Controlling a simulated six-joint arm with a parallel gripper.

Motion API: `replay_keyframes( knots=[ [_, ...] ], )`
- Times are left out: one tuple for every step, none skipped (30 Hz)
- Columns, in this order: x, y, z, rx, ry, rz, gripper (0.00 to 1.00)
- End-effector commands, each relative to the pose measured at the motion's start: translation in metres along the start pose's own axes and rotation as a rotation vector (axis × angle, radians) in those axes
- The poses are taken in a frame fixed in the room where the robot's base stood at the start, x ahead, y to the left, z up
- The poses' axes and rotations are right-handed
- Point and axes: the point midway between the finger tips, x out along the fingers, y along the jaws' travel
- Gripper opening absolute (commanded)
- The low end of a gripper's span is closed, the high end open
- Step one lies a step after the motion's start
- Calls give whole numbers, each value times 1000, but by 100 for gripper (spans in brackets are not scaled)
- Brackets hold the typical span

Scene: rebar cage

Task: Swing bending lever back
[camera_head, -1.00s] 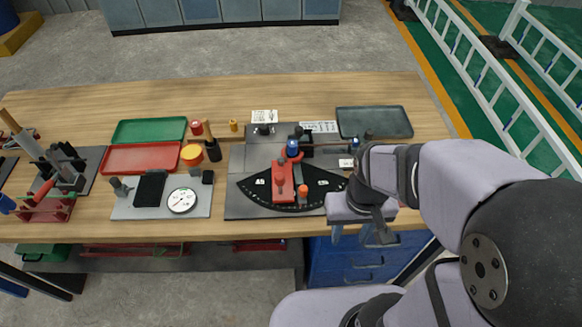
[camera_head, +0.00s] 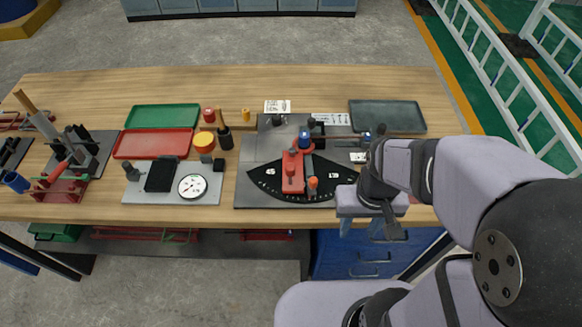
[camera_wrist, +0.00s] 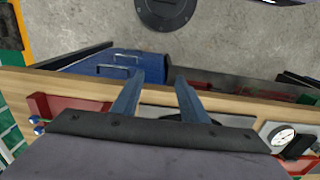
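The bending lever (camera_head: 292,172) is a red arm on the bending fixture, pointing toward the table's front over a black fan-shaped dial (camera_head: 262,177) with white labels. A blue roller (camera_head: 304,137) sits at its far end, and an orange-topped knob (camera_head: 313,184) stands just right of its near end. My gripper (camera_head: 362,228) is at the table's front edge, right of the dial and apart from the lever. Its two blue-grey fingers are spread with nothing visible between them in the wrist view (camera_wrist: 158,88). The wrist body hides the dial's right side.
Left of the fixture stand a dial gauge plate (camera_head: 141,193), a red tray (camera_head: 152,144) and a green tray (camera_head: 162,116). A dark tray (camera_head: 388,117) lies at the back right. Blue drawers (camera_head: 345,262) are below the front edge. The wood behind the trays is clear.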

Motion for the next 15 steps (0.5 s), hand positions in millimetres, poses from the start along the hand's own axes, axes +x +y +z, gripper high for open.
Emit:
replay_keyframes(
  knots=[
    [0, 0, 0, 0, 0, 0, 40],
    [0, 0, 0, 0, 0, 0, 40],
    [0, 0, 0, 0, 0, 0, 40],
    [0, 0, 0, 0, 0, 0, 40],
    [0, 0, 0, 0, 0, 0, 40],
    [0, 0, 0, 0, 0, 0, 40],
    [0, 0, 0, 1, -1, -1, 40],
    [1, 0, 0, 5, -4, -2, 40],
    [2, -1, 2, 15, -12, -7, 40],
    [4, -2, 3, 27, -22, -13, 40],
    [6, -3, 4, 43, -35, -21, 40],
    [9, -5, 6, 72, -57, -36, 40],
    [12, -7, 9, 100, -81, -51, 40],
    [16, -10, 12, 135, -107, -69, 40],
    [20, -14, 16, 188, -150, -98, 40]
  ],
)
